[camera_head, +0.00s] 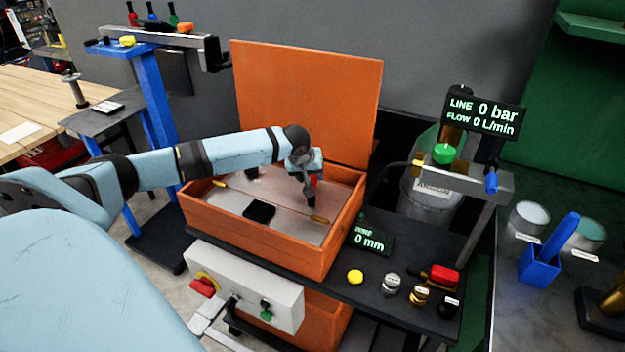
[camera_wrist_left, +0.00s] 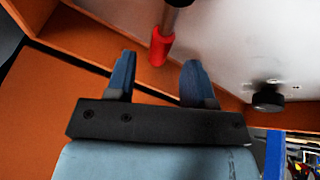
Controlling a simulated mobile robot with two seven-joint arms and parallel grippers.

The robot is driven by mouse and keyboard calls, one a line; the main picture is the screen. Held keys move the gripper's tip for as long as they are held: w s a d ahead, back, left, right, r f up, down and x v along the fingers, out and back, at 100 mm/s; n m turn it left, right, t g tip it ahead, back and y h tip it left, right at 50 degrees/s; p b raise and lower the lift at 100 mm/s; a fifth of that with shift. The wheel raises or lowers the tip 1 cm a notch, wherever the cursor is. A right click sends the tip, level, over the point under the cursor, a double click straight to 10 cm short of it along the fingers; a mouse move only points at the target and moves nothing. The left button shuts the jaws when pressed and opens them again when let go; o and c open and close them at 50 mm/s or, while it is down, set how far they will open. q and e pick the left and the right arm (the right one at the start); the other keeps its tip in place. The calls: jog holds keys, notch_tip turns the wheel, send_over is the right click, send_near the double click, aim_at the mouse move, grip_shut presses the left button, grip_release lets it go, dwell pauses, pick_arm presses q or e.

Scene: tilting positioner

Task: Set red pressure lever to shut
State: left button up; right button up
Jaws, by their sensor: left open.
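A red grip (camera_wrist_left: 159,46) on a grey metal rod shows in the left wrist view, ahead of the fingertips and nearer the left one. It looks like the red lever, though I see no label on it. In the head view a small red part (camera_head: 314,180) shows beside my left gripper (camera_head: 308,192), inside the orange box. My left gripper is open in the left wrist view (camera_wrist_left: 156,80), with nothing between its fingers. The red grip appears apart from both fingers. The lever's pivot is hidden. My right gripper is not in view.
The orange box (camera_head: 270,255) has walls around the gripper and a raised lid (camera_head: 305,95) behind. A dark knob (camera_wrist_left: 267,97) is on the pale plate. A display (camera_head: 484,116) reads 0 bar.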

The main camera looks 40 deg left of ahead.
pick_arm(q)
jog(key=shift+x, duration=1.45)
jog(key=shift+c, duration=0.5)
grip_shut()
jog(key=shift+d, duration=0.1)
